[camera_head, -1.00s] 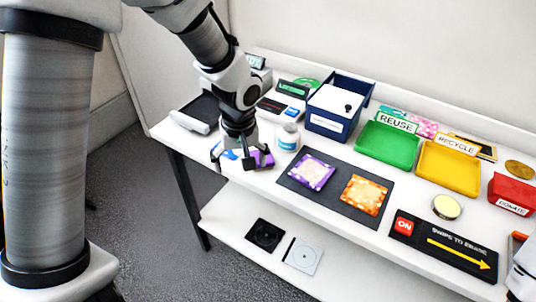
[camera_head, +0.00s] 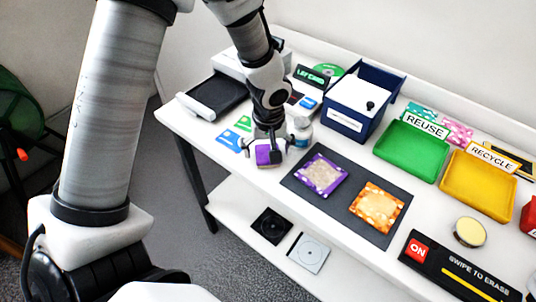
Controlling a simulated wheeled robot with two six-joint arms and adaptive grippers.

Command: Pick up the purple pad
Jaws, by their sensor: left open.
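A small purple block with a pale front face (camera_head: 264,155), probably the purple pad, sits at the table's front edge. My left gripper (camera_head: 270,147) points down right over it, open, with its fingers close around or beside it. The gripper hides part of the block, and I cannot tell whether the fingers touch it. A flat purple-and-white patterned square (camera_head: 323,174) lies on the dark mat (camera_head: 347,205) to the right, beside an orange patterned one (camera_head: 378,206). My right gripper is out of view.
A navy box (camera_head: 344,122), green tray (camera_head: 392,164) and yellow tray (camera_head: 460,197) stand behind and right.

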